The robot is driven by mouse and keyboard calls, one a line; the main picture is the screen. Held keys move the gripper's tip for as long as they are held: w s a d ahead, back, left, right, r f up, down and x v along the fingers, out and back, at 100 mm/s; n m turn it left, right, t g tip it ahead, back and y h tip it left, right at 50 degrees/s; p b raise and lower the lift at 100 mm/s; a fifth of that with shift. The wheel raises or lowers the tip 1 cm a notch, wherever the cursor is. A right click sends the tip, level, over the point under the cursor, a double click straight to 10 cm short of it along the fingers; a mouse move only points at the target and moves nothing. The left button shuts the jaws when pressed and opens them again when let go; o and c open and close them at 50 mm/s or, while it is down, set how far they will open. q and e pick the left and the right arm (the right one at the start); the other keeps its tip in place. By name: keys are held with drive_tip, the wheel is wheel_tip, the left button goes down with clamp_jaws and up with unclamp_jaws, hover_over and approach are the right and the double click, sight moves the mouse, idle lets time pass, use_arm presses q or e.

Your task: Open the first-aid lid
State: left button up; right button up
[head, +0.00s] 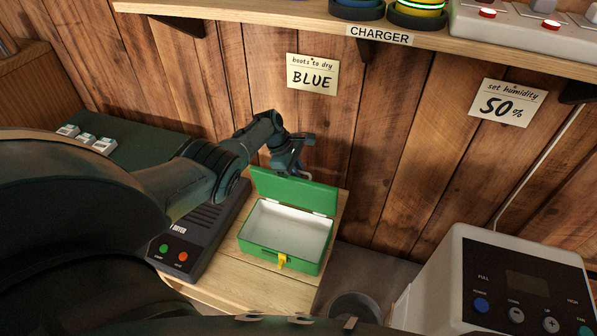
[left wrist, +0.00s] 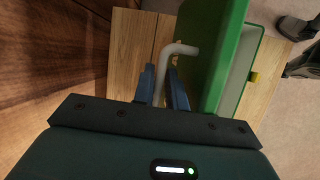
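The green first-aid box (head: 282,255) stands on a wooden table with its white inside showing and empty. In the left wrist view, the left gripper's blue fingers (left wrist: 162,88) are close on both sides of a bent pale lid handle (left wrist: 180,48), which reaches to the green lid (left wrist: 208,50). My right gripper does not show.
A dark boot dryer (head: 205,232) with green and red buttons lies left of the box. A white dehumidifier (head: 450,285) stands at the lower right. A shelf (head: 290,18) runs along the wall above. Bare wooden table top (head: 255,285) shows in front of the box.

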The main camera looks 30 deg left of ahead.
use_arm(q)
drive_tip(key=shift+o, duration=0.3)
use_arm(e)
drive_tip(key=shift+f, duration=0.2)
